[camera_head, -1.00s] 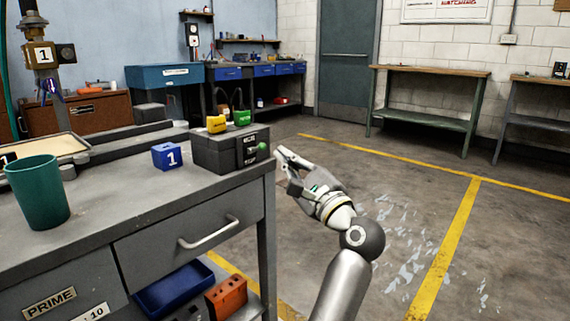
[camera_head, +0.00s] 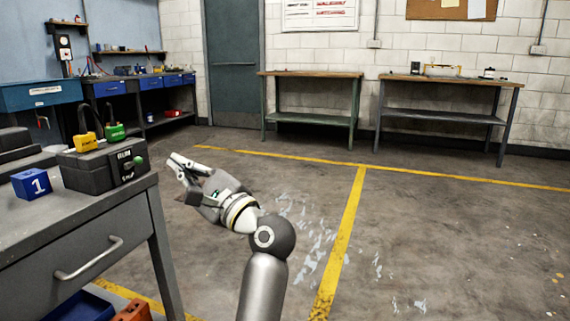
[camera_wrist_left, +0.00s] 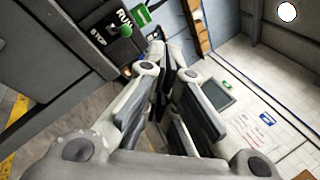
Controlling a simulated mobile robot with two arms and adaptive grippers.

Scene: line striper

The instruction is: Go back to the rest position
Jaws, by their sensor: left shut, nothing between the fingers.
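My left gripper (camera_head: 176,164) is shut and empty. It is held in the air just to the right of the grey workbench (camera_head: 100,226), apart from the dark control box (camera_head: 95,168) on the bench corner. In the left wrist view its fingers (camera_wrist_left: 168,62) are close together, with nothing between them. The control box, with a green button (camera_head: 138,160), also shows in the left wrist view (camera_wrist_left: 105,45) at the upper left. My right gripper is not in these views.
A blue block (camera_head: 32,183) marked 1 sits on the bench. Yellow (camera_head: 86,142) and green (camera_head: 115,132) padlock-like pieces stand on the control box. Two side tables (camera_head: 310,75) (camera_head: 450,80) stand by the back wall. The floor to the right is open, with yellow lines (camera_head: 345,230).

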